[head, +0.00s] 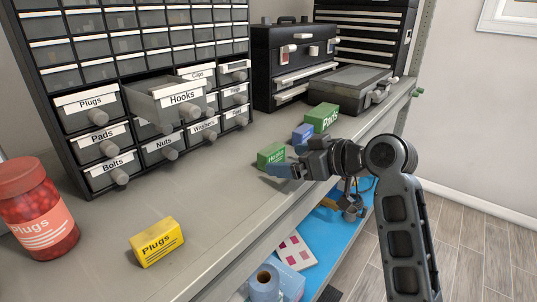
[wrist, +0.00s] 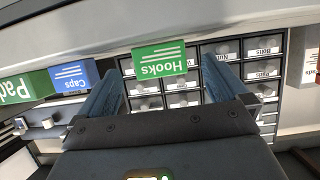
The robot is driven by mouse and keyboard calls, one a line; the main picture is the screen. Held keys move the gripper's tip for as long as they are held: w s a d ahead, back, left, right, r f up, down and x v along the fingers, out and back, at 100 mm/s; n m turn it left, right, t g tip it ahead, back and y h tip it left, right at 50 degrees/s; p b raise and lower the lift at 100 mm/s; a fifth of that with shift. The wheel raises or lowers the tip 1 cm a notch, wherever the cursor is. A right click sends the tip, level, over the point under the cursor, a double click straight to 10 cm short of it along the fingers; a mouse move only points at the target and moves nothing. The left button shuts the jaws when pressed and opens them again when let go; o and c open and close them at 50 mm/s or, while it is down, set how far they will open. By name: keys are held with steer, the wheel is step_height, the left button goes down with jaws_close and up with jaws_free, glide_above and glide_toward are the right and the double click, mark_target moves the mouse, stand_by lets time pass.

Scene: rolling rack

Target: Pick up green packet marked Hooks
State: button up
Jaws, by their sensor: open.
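The green packet marked Hooks (head: 270,155) stands on the grey shelf, in front of the small-drawer cabinet. My gripper (head: 288,165) is low over the shelf, close to the packet's right side, and partly overlaps the view of it. In the wrist view, the Hooks packet (wrist: 160,58) shows ahead, between the lines of the two spread blue fingers of my gripper (wrist: 167,78). The gripper is open and empty. I cannot tell whether a finger touches the packet.
A blue packet marked Caps (wrist: 71,75) and a green packet marked Pads (head: 322,118) stand beyond, near the Hooks packet. A yellow Plugs packet (head: 156,242) and a red jar (head: 37,212) are at front left. The Hooks drawer (head: 183,99) is pulled out.

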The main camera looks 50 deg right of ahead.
mark_target(277, 156)
steer(key=x, duration=0.3)
steer(key=p+x, duration=0.1)
steer(key=shift+w+r, duration=0.3)
steer(key=shift+w, duration=0.05)
steer(key=shift+w+f, duration=0.25)
steer(key=shift+w, duration=0.25)
steer(key=shift+c, duration=0.4)
steer(key=c, duration=0.9)
